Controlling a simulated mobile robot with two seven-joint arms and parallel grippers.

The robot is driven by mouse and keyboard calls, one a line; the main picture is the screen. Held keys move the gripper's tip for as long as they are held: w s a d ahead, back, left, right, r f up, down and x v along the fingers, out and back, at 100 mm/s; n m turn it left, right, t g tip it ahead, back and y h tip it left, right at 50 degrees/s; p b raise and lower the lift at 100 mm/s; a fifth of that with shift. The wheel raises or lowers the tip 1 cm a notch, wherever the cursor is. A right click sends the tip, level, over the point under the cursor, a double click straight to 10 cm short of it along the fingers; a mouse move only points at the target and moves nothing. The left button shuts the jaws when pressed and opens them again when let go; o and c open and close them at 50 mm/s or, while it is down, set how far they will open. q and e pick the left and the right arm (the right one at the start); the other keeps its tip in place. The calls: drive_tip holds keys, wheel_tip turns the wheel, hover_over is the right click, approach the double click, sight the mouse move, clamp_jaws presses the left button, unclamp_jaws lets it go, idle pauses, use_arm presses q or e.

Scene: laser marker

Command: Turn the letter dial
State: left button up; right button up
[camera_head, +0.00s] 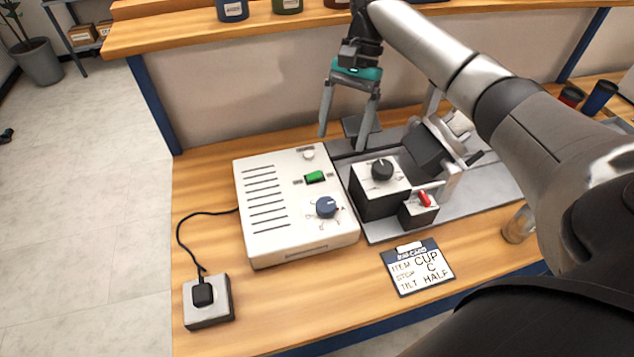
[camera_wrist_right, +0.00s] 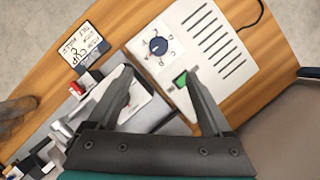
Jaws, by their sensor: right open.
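A blue dial (camera_head: 326,207) with a white pointer line sits on the top of a white control box (camera_head: 262,245), with small marks around it too small to read. It also shows in the right wrist view (camera_wrist_right: 158,46). A black knob (camera_head: 382,170) sits on a black box with a white top, to the right of the control box. My right gripper (camera_head: 342,140) is open and empty, pointing down above the far right edge of the control box, behind the dial and apart from it. In the wrist view the dial shows between the spread fingers (camera_wrist_right: 158,72). My left gripper is out of view.
A green switch (camera_head: 314,177) lies behind the dial. A red lever (camera_head: 425,199) stands on a small box right of it. A card (camera_head: 417,268) reads CUP, C, HALF. A power block (camera_head: 208,302) sits front left. A shelf runs behind.

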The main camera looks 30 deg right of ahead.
drive_tip(key=b, duration=0.1)
approach(327, 203)
drive_tip(key=b+x, duration=0.1)
drive_tip(key=x, duration=0.6)
drive_tip(key=shift+a+f, duration=0.15)
drive_tip(key=shift+f, duration=0.1)
drive_tip(key=shift+s+a+f+b, duration=0.2)
drive_tip(key=shift+f+b, duration=0.1)
drive_tip(key=shift+f, duration=0.3)
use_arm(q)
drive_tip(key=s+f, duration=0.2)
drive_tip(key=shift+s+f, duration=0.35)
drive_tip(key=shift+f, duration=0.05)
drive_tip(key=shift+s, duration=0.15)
use_arm(e)
drive_tip(key=shift+c, duration=0.2)
